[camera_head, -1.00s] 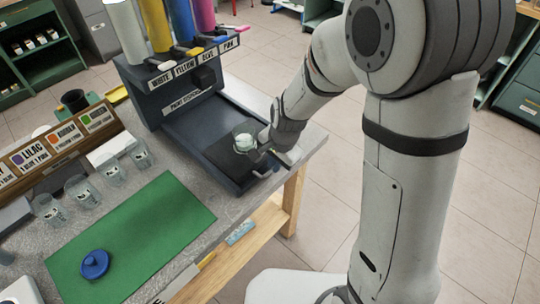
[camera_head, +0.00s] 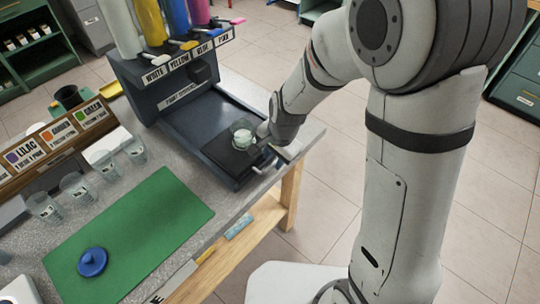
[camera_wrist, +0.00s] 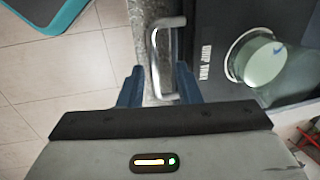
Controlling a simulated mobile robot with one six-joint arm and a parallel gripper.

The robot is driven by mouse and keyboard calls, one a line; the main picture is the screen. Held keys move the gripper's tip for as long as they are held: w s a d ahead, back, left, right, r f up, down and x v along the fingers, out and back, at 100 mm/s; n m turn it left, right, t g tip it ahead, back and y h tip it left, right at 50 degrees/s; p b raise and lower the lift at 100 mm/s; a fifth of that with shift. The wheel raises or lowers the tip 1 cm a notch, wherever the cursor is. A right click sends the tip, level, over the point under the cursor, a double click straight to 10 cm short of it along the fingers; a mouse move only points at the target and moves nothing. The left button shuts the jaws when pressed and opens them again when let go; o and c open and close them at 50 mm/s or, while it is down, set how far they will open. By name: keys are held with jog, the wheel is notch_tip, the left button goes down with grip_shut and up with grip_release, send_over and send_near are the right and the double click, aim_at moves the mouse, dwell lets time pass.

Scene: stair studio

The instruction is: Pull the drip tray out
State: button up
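The drip tray (camera_head: 232,161) is a dark flat tray at the front of the paint dispenser (camera_head: 190,92). It also shows in the wrist view (camera_wrist: 207,78), with a label behind its handle. The metal bar handle (camera_wrist: 156,62) is on the tray's front. A clear cup with pale green contents (camera_head: 242,138) stands on the tray, also seen in the wrist view (camera_wrist: 262,62). My gripper (camera_wrist: 158,80) is open, with one blue finger on each side of the handle, apparently not closed on it. In the head view my wrist partly hides the tray's front right.
A green mat (camera_head: 150,225) with a blue lid (camera_head: 92,262) lies on the grey table (camera_head: 240,200). Several clear cups (camera_head: 108,166) stand to the left by a colour sign rack (camera_head: 60,140). Open tiled floor (camera_head: 325,205) lies in front of the table's right end.

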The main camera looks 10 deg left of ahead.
notch_tip(320, 180, up, 8)
jog(key=d, duration=0.1)
jog(key=shift+s+f, duration=0.2)
jog(key=shift+s, duration=0.25)
jog(key=shift+r, duration=0.1)
notch_tip(320, 180, up, 7)
jog(key=p, duration=0.5)
jog(key=shift+p, duration=0.35)
jog(key=shift+d, duration=0.1)
